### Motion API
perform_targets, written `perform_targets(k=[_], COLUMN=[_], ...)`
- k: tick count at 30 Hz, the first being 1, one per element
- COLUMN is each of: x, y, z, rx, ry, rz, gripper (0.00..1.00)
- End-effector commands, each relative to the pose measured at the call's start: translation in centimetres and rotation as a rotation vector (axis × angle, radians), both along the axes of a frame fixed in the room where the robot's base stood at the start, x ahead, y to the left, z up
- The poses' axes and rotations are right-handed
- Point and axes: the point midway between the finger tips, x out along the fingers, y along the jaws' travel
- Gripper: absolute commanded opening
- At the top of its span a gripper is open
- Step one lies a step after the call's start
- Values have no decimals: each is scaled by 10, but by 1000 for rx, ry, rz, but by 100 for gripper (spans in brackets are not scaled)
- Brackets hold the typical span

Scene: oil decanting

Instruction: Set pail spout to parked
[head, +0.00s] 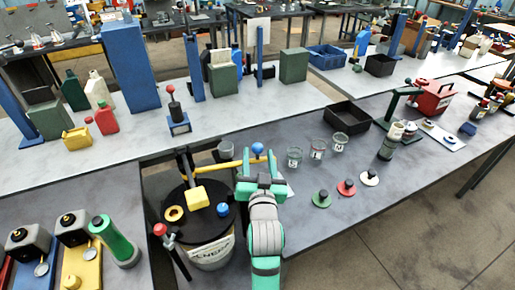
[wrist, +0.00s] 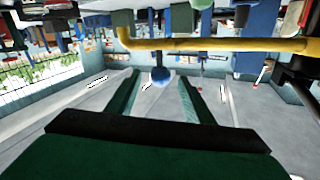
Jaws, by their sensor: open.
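The pail (head: 212,258) is pale with dark lettering and stands in a gap at the bench front. Its black lid (head: 202,228) carries a yellow block, a yellow ring and a blue knob. A yellow spout (head: 228,165) reaches right from an upright post toward my gripper (head: 261,170). A blue ball (head: 258,148) shows just beyond the fingertips. My gripper is open; contact with the ball cannot be told.
Three glass beakers (head: 317,148) and several coloured discs (head: 346,187) stand right of my arm. A red-knobbed lever (head: 168,242) stands at the pail's left. A black bin (head: 346,115) is farther back. The bench's right front is fairly clear.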

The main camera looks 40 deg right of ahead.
Motion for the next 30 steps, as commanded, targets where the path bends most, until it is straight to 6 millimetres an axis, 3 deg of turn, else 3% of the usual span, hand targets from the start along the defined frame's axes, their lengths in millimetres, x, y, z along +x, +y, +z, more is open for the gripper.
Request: perform_targets(k=[9, 20, 26, 30], x=[30, 34, 34, 34], y=[-20, -23, -23, -22], z=[0, 0, 0, 0], rx=[1, 0, 0, 0], ry=[-1, 0, 0, 0], rz=[0, 1, 1, 2], gripper=[47, 47, 2, 0])
